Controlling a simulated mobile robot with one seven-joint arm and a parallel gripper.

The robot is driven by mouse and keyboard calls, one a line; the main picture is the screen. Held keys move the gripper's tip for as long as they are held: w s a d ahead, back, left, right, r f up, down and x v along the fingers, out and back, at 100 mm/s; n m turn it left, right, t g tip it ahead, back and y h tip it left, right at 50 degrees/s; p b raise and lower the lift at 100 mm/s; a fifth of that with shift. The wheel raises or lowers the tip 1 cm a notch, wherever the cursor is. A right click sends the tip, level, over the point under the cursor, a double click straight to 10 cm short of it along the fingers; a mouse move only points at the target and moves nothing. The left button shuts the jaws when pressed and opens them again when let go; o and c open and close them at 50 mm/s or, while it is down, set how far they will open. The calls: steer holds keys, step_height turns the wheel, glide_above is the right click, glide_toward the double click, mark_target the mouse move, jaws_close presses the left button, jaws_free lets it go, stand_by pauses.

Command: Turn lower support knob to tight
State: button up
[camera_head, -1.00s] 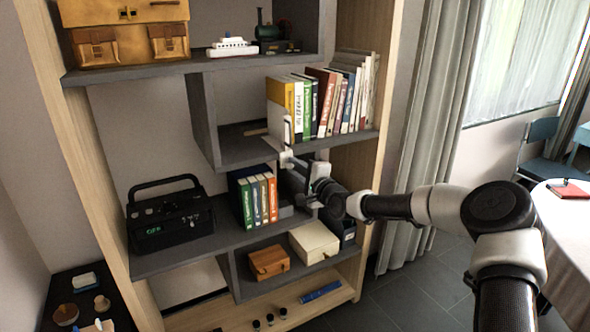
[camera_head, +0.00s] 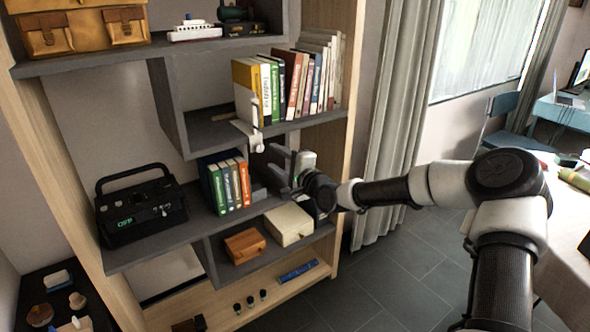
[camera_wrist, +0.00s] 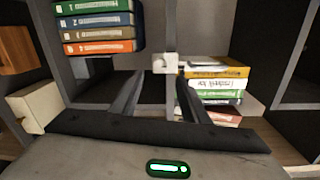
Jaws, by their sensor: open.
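A small white knob-like fitting (camera_head: 257,142) sits at the front edge of the grey shelf below the yellow book. It also shows in the wrist view (camera_wrist: 166,64), just past my fingertips and closer to the right finger. I cannot tell whether it is the lower support knob or how tight it is. My gripper (camera_head: 276,163) is open and empty in front of the shelf, a little below and right of the fitting. In the wrist view both dark fingers (camera_wrist: 158,86) stand apart, with no contact visible.
Books (camera_head: 290,85) stand on the shelf above; more books (camera_head: 226,186) stand left of my gripper. A black radio-like box (camera_head: 140,212), a wooden box (camera_head: 245,245) and a cream box (camera_head: 288,224) are on lower shelves. The floor (camera_head: 390,280) at right is clear.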

steer(key=p+v, duration=0.1)
steer(key=v, duration=0.9)
steer(key=shift+s+d, duration=0.25)
steer(key=shift+s, duration=0.1)
